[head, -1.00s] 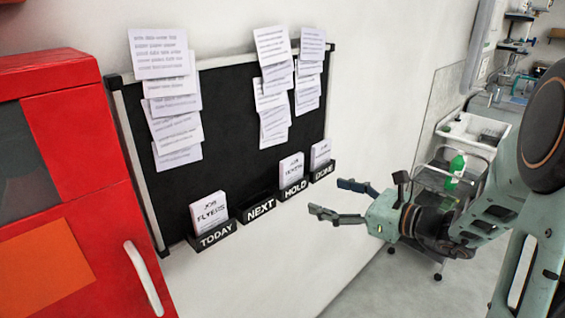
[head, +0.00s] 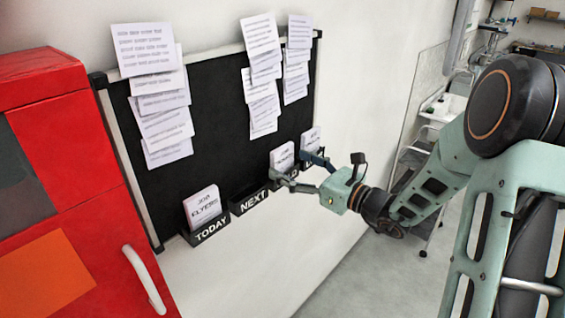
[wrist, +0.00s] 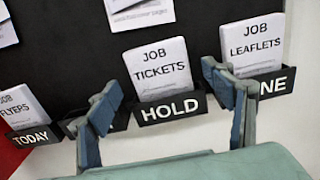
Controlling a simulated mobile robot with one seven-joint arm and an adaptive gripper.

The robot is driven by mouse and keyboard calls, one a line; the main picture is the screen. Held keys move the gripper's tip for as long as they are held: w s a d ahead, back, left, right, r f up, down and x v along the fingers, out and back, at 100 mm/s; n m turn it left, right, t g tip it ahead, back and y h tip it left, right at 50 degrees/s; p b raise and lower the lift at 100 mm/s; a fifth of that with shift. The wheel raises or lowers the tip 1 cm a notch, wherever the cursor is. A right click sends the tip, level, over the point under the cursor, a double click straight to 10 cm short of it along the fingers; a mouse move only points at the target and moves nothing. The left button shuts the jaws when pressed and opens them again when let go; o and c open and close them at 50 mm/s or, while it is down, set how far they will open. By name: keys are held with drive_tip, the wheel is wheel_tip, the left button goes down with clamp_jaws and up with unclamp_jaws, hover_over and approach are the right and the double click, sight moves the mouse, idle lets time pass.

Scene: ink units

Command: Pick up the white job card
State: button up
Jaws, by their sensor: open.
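Three white job cards stand in labelled black holders on the board. The JOB TICKETS card (wrist: 160,68) is in the HOLD holder (wrist: 172,108); it also shows in the head view (head: 282,157). The JOB FLYERS card (head: 202,206) is in the TODAY holder (head: 211,232). The JOB LEAFLETS card (wrist: 252,45) is in the DONE holder (wrist: 277,82), whose label is partly hidden by a finger. My gripper (head: 292,168) is open in front of the HOLD holder. In the wrist view its fingers (wrist: 161,92) appear on either side of the tickets card, with nothing between them held.
The NEXT holder (head: 248,203) shows no card. Several paper sheets hang on the black board (head: 210,140) above the holders. A red cabinet (head: 75,150) with a white handle stands at the left. Open floor (head: 345,285) lies to the right.

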sight(285, 161)
drive_tip(key=x, duration=0.3)
drive_tip(key=shift+w+a+f, duration=0.1)
drive_tip(key=shift+w+a, duration=0.1)
drive_tip(key=c, duration=1.3)
